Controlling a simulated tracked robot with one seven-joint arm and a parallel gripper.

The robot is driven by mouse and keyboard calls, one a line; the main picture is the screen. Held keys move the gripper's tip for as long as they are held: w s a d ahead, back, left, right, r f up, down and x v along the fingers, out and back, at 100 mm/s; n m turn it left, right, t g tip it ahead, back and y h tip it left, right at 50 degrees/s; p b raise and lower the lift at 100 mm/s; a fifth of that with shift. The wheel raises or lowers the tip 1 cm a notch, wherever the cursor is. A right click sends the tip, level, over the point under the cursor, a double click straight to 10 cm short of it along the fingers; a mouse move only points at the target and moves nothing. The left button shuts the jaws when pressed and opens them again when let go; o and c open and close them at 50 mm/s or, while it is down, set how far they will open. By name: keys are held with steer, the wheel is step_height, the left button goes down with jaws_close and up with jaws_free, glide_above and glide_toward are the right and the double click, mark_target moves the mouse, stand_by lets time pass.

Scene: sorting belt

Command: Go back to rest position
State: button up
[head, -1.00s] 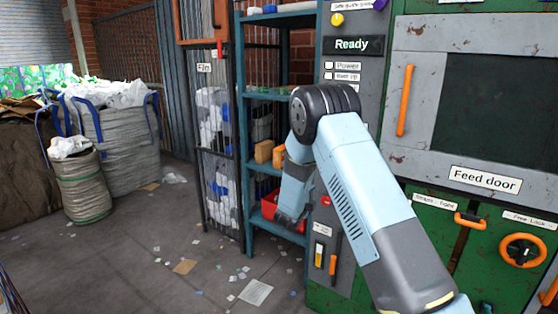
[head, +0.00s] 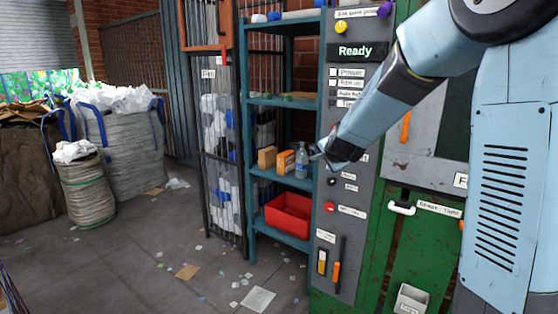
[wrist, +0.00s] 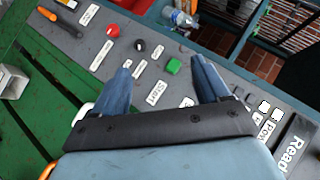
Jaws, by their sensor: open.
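My gripper (head: 326,154) is raised in front of the grey control panel (head: 350,110) in the head view, beside the blue shelf. In the wrist view my gripper (wrist: 162,66) shows two blue fingers spread apart with nothing between them. A green button (wrist: 173,66) and a label reading Start lie beyond the fingers on the panel. In the head view my arm bends down from the upper right and covers part of the green machine. My gripper hides part of the panel there.
The blue shelf (head: 249,130) holds orange boxes (head: 267,157), a clear bottle (head: 301,165) and a red bin (head: 288,214). A pale handle (head: 402,208) sticks out of the green machine. Sacks (head: 122,145) stand at the left. The floor between has scattered scraps.

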steer(key=s+d+r+n+g+y, duration=0.1)
steer(key=s+d+r+n, duration=0.15)
steer(key=s, duration=0.75)
steer(key=s+d+r+n+g, duration=0.15)
steer(key=s+r+n, duration=0.25)
steer(key=s, duration=0.5)
steer(key=s+d+f+n+g+h, duration=0.1)
steer(key=s+d+n, duration=0.1)
steer(key=s, duration=0.8)
steer(key=s+d+f+n+g, duration=0.1)
steer(key=s+d+n+g, duration=0.1)
steer(key=s, duration=0.8)
steer(key=shift+s+d+n+h, duration=0.15)
steer(key=shift+d+n+h, duration=0.25)
steer(key=shift+n, duration=0.15)
